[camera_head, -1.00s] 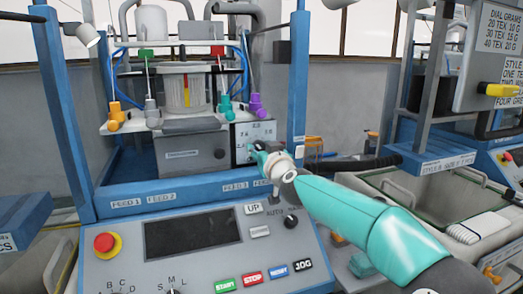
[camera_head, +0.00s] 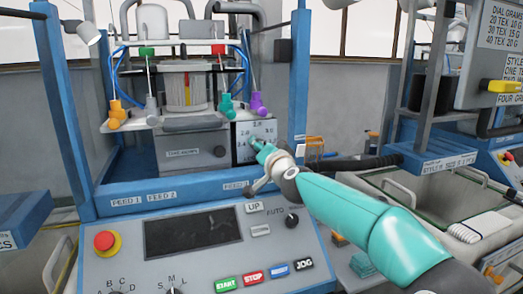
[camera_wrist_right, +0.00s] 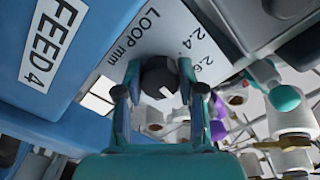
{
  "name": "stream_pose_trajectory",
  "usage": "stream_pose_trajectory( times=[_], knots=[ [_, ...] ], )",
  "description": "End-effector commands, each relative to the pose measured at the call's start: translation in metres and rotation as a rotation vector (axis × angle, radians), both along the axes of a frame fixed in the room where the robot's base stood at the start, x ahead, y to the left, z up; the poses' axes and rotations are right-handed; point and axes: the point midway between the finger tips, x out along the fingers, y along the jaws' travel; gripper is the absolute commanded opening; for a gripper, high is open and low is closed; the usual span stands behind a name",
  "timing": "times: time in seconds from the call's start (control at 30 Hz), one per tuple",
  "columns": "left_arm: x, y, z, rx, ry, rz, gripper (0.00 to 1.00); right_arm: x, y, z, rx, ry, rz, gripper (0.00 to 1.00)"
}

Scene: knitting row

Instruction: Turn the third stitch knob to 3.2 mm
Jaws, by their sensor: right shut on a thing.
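A white dial plate (camera_head: 241,131) with printed numbers sits on the machine's front, right of the grey housing. In the right wrist view the plate (camera_wrist_right: 141,38) reads "LOOP mm", with 2.4 and 2.6 legible. The dark round stitch knob (camera_wrist_right: 153,78) has a white pointer mark, which lies toward the lower side of the knob in that view. My right gripper (camera_head: 257,145) is at the plate and hides the knob in the head view. In the wrist view its two fingers (camera_wrist_right: 158,76) are shut on the knob's sides. The knob's exact setting cannot be read. My left gripper is not in view.
A blue rail with a FEED 4 label (camera_wrist_right: 52,43) runs close beside the dial. Coloured yarn feeders, including a purple one (camera_head: 259,103), hang above the plate. The control panel (camera_head: 192,233) with buttons lies below my right arm.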

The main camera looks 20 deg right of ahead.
Motion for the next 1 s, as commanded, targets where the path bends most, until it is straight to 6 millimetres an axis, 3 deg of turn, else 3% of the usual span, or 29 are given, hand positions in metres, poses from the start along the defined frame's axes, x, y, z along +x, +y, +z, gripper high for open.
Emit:
stream_pose_trajectory(
  times=[1.0],
  knots=[
    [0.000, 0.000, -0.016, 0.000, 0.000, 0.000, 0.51, 0.001, -0.003, -0.004, 0.963, 0.035, -0.007, 0.04]
  ],
)
